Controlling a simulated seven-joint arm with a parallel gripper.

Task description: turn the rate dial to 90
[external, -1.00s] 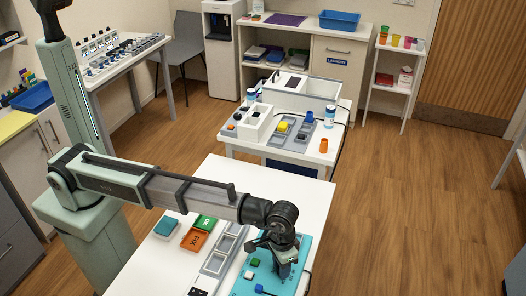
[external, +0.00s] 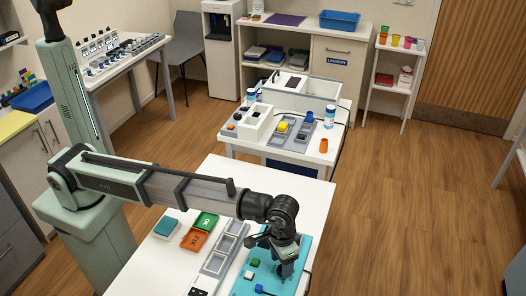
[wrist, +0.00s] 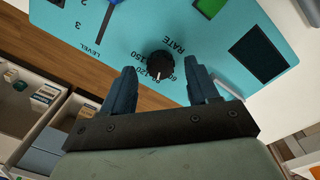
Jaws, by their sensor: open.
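The rate dial (wrist: 160,64) is a small black knob beside the word RATE on a teal panel (wrist: 130,32). A white mark shows on its lower side, near small numbers partly covered by the knob; I cannot tell exactly which number it points to. My gripper (wrist: 161,84) is open, with one blue finger on each side of the dial in the wrist view and a gap to it on both sides. In the external view, my gripper (external: 285,272) is down over the teal panel (external: 306,246) and hides the dial.
The panel also bears a level slider with a blue knob (wrist: 115,2), a green button (wrist: 210,6) and a dark screen (wrist: 257,54). Left of the panel lie grey trays (external: 222,252), an orange FIX tray (external: 194,241) and a green OK tray (external: 205,221).

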